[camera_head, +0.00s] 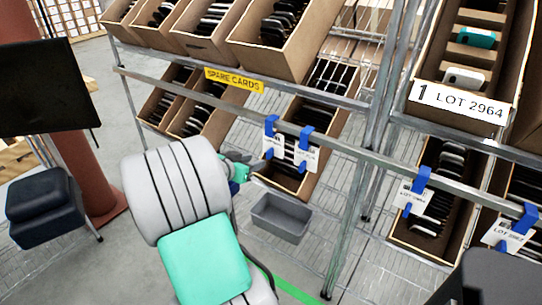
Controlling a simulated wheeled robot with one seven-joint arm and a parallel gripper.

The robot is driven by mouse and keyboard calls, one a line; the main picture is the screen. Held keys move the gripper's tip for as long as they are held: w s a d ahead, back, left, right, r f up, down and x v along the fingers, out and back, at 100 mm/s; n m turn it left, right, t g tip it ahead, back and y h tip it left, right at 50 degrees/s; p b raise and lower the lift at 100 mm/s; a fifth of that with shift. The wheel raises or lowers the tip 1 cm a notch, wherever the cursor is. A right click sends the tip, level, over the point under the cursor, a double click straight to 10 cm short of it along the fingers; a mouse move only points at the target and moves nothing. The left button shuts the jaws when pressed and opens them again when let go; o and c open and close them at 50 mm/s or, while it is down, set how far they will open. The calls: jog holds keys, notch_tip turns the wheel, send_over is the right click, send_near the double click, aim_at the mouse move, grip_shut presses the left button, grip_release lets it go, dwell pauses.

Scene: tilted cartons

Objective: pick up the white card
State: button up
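Two white printed cards hang from blue clips on the shelf rail near the middle, the left card (276,147) and the right card (305,156). My gripper (254,165) is just left of the left card, pointing right. Its dark fingers are small and partly hidden by my arm, so I cannot tell whether they are open or whether they touch the card. A white card-like item (463,78) also lies among dark cards in the tilted carton (513,84) at the upper right, below a teal one (475,38). I cannot tell which white card is meant.
A tilted carton (318,172) of dark cards stands behind the hanging cards. A grey bin (281,217) sits below it. The metal rail (345,147) and upright post (367,170) run close by. More white tags hang at right (411,199). A dark screen (45,88) stands at left.

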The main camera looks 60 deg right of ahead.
aim_at(267, 156)
jog(key=x, duration=0.5)
jog(key=r+x, duration=0.1)
jog(key=x, duration=0.2)
jog(key=shift+s+d+f, duration=0.15)
jog(key=shift+s+d, duration=0.1)
jog(key=shift+d, duration=0.1)
grip_shut()
dwell(0.9)
